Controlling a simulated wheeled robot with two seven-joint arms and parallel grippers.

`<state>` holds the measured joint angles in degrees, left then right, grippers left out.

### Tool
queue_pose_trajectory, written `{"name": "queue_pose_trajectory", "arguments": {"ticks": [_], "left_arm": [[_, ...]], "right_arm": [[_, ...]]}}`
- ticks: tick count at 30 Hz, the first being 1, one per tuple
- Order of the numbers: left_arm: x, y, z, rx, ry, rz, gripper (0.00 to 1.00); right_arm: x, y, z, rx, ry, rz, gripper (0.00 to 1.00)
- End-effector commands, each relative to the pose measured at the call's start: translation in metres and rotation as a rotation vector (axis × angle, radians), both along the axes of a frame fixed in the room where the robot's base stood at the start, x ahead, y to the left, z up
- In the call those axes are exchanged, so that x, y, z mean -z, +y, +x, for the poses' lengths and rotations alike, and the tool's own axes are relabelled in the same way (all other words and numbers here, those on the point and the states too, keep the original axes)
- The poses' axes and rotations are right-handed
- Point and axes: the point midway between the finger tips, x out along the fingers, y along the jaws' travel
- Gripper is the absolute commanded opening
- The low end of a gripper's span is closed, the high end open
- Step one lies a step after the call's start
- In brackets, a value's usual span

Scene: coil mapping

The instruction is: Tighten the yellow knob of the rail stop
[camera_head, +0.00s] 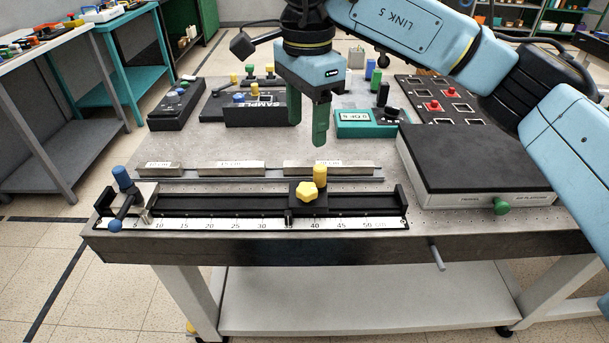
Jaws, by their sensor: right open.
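The yellow knob (308,191) is a lobed knob on the front of a black rail stop (297,207). A yellow cylinder (320,175) stands on top of the same stop. The stop sits on the black rail (220,202), near 40 on the white scale (240,224). My right gripper (308,115) hangs pointing down above and behind the stop. Its two green fingers are apart with nothing between them, and they do not touch the knob. My left gripper is not in view.
A blue-handled clamp (127,195) stands at the rail's left end. Metal blocks (232,168) lie behind the rail. A black-topped box (465,160) with a green knob stands at right. A teal meter (367,124) and black fixtures (255,112) stand farther back.

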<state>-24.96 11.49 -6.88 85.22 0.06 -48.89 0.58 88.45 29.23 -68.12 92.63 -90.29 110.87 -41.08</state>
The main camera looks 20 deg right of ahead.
Motion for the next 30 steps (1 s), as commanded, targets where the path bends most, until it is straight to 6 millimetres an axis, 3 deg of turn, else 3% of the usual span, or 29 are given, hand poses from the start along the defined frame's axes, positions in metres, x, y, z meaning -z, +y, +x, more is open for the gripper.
{"name": "queue_pose_trajectory", "arguments": {"ticks": [5,18,24,30], "left_arm": [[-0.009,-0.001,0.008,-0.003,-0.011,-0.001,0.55],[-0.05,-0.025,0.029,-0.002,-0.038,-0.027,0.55],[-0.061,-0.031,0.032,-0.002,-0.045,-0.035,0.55],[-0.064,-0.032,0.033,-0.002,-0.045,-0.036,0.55]], "right_arm": [[0.022,-0.003,0.0,0.001,0.002,-0.012,0.55],[0.11,-0.002,-0.001,-0.001,0.002,-0.008,0.55],[0.128,-0.001,-0.001,-0.001,0.0,-0.006,0.55],[0.131,-0.001,0.0,-0.001,-0.001,-0.006,0.55]]}}
